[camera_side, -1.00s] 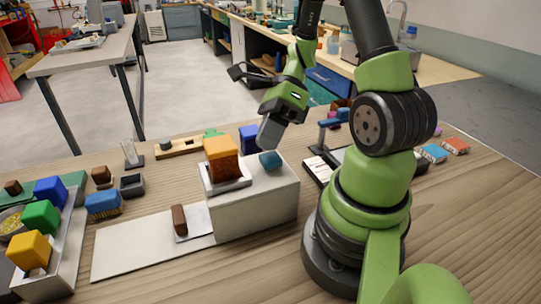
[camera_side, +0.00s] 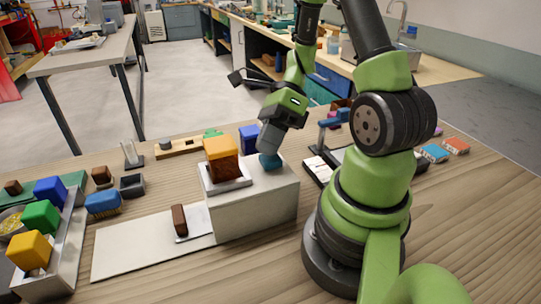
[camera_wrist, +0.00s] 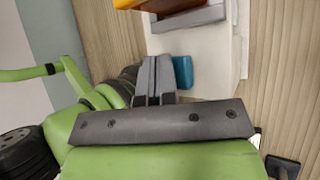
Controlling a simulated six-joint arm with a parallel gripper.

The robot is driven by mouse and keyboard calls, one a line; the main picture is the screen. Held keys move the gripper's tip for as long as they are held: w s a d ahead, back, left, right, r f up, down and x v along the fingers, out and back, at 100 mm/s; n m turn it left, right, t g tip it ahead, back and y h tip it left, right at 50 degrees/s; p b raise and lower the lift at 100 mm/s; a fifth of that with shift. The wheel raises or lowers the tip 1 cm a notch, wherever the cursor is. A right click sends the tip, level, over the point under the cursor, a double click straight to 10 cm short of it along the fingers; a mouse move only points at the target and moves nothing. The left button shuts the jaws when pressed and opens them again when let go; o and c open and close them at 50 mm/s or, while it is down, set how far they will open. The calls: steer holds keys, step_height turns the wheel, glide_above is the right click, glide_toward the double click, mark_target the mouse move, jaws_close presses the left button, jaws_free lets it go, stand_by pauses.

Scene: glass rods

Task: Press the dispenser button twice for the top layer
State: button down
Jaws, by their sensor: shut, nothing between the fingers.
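The dispenser (camera_side: 253,208) is a pale grey box on the wooden table, with a small teal button (camera_side: 270,162) on its top. In the side view my gripper (camera_side: 268,150) points down, shut and empty, with its fingertips right at the button and covering part of it. They look to be touching it. In the wrist view the shut fingers (camera_wrist: 155,72) lie just left of the teal button (camera_wrist: 183,72). An orange block over a brown one sits in a grey tray (camera_side: 226,185) on the dispenser, left of the button.
A small brown block (camera_side: 180,220) stands on a pale plate left of the dispenser. A blue block (camera_side: 249,138) is behind it. A tray at the far left holds blue, green and yellow blocks (camera_side: 29,250). The white board (camera_side: 140,245) is mostly bare.

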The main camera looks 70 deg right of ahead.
steer(key=shift+f, duration=0.45)
stand_by(0.3)
steer(key=shift+r, duration=1.15)
steer(key=shift+r, duration=0.1)
steer(key=shift+r, duration=2.4)
